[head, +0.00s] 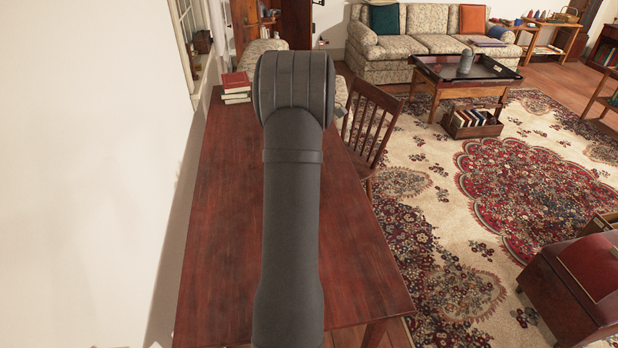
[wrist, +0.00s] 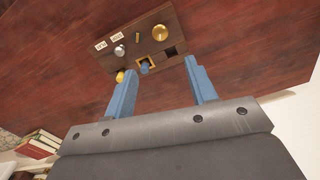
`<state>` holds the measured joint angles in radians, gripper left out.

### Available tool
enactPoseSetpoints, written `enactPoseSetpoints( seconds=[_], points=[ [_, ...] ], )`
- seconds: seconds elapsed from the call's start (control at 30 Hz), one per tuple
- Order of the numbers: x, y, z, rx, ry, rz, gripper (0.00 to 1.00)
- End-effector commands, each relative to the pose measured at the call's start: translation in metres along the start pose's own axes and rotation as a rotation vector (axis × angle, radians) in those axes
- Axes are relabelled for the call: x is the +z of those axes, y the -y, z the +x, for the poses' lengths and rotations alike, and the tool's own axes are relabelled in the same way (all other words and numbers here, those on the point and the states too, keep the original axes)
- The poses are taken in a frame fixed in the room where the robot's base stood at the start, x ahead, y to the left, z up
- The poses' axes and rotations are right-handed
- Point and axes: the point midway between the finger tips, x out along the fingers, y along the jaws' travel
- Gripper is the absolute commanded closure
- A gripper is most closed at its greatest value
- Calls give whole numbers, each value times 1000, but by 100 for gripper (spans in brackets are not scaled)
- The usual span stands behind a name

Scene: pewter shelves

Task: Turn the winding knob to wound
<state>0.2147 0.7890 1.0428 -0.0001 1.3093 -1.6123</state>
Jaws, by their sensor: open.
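A dark wooden panel (wrist: 185,38) lies on the red-brown table top in the wrist view. It carries a large round brass knob (wrist: 159,32), a smaller silver knob (wrist: 118,51) and a yellow knob-like part (wrist: 120,76) at its near left edge. Which of these is the winding knob, I cannot tell. My gripper (wrist: 159,65) is open, its two blue fingers reaching toward the panel's near edge with nothing between them. The brass knob shows beyond the fingertips, apart from them. In the head view my arm hides the panel and the gripper.
The panel also has a blue part in a yellow square frame (wrist: 145,64), a dark square opening (wrist: 171,52) and small white labels (wrist: 100,45). Red and cream books (head: 236,88) stack at the table's far left. A wooden chair (head: 372,125) stands at its right. The table (head: 225,220) is otherwise clear.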

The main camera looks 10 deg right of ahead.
Motion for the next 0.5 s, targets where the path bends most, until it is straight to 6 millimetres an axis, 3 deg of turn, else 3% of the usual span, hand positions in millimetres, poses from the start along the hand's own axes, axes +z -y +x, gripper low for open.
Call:
enactPoseSetpoints(
  seconds=[0.2,0.5],
  points=[
    [0,1,50,-3,0,1,48],
    [0,1,110,-2,0,2,48]
  ],
)
